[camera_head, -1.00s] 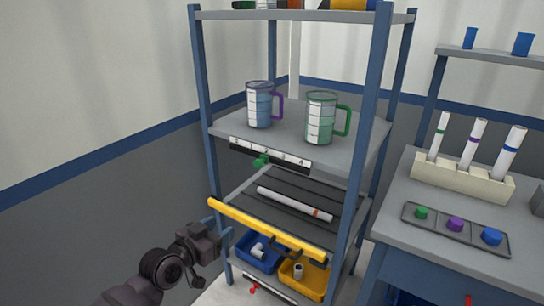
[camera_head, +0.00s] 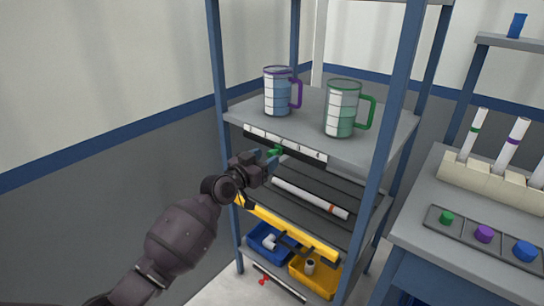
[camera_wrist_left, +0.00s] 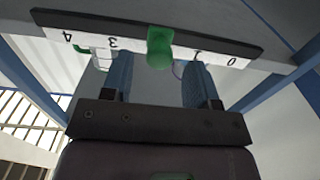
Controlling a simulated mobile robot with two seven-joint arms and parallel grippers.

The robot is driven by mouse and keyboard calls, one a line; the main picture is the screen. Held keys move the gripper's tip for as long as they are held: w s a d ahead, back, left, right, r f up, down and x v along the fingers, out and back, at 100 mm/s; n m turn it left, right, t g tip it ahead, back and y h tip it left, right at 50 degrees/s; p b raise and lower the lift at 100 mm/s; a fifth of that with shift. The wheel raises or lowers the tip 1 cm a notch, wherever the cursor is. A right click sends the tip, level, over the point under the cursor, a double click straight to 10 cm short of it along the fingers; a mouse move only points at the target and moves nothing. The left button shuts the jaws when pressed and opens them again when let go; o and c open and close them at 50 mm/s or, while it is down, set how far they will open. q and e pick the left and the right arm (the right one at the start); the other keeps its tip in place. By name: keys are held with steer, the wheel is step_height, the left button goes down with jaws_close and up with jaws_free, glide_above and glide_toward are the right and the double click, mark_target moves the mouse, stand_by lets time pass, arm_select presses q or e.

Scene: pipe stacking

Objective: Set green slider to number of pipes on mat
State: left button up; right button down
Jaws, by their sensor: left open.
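The green slider (camera_head: 275,152) sits on the white numbered scale (camera_head: 300,147) along the front edge of the upper shelf. In the left wrist view the slider (camera_wrist_left: 159,47) covers the place between 3 and 1 on the scale (camera_wrist_left: 92,41). My left gripper (camera_head: 267,158) is open just in front of it. In the wrist view the two blue fingers (camera_wrist_left: 158,68) are on either side of the slider, with gaps at both sides. One white pipe with an orange band (camera_head: 310,198) lies on the dark ribbed mat (camera_head: 345,190); my arm hides part of the mat's left end.
A yellow bar (camera_head: 290,228) runs along the mat shelf's front. A purple-handled mug (camera_head: 278,95) and a green-handled mug (camera_head: 342,110) stand above. Blue (camera_head: 258,243) and yellow (camera_head: 325,283) bins sit below. A bench with a pipe rack (camera_head: 480,185) is at right.

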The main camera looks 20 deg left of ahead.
mark_target(269, 156)
arm_select(q)
steer(key=shift+x, duration=1.6)
jaws_close()
